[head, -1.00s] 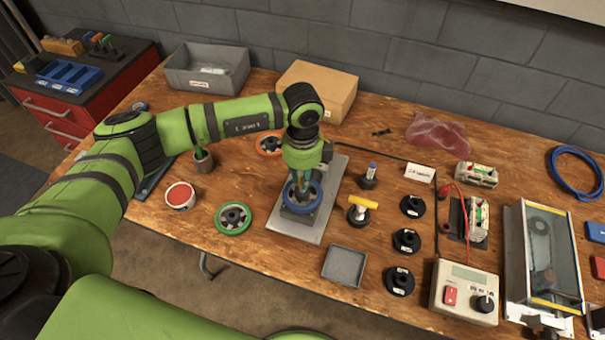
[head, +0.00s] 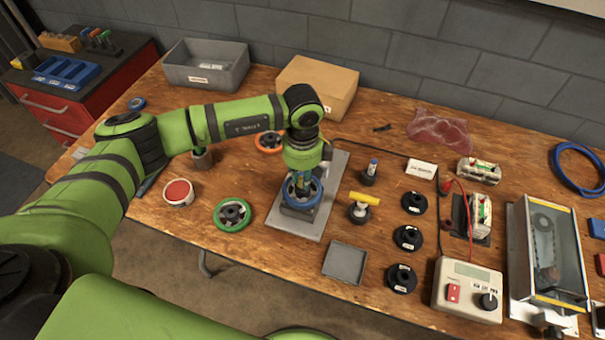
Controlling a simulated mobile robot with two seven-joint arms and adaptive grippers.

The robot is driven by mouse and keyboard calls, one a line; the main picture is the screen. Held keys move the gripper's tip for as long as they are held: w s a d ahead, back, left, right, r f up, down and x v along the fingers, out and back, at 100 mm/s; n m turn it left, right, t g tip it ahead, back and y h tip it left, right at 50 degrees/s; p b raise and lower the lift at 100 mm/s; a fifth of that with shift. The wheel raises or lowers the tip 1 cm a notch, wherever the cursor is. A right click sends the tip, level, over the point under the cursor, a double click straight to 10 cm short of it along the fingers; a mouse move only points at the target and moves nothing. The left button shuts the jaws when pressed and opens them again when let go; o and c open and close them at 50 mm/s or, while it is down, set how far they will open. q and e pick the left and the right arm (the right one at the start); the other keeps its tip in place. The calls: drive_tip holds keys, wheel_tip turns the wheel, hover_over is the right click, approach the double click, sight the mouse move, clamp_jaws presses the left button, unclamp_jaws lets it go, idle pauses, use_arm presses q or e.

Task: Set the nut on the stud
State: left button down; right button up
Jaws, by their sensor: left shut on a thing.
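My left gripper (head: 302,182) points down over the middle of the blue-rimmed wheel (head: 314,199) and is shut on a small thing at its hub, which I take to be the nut. The nut and the stud are hidden by the fingers or too small to make out, so I cannot tell whether they touch. The blue wheel sits on a dark block on the grey metal base plate (head: 328,209). My right gripper is not in view.
An orange-rimmed wheel (head: 269,142) is behind.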

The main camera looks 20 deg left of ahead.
use_arm(q)
drive_tip(key=shift+f, duration=0.35)
drive_tip(key=c, duration=1.1)
unclamp_jaws()
drive_tip(key=shift+r, duration=0.1)
wheel_tip(320, 180, up, 12)
drive_tip(key=shift+f, duration=0.1)
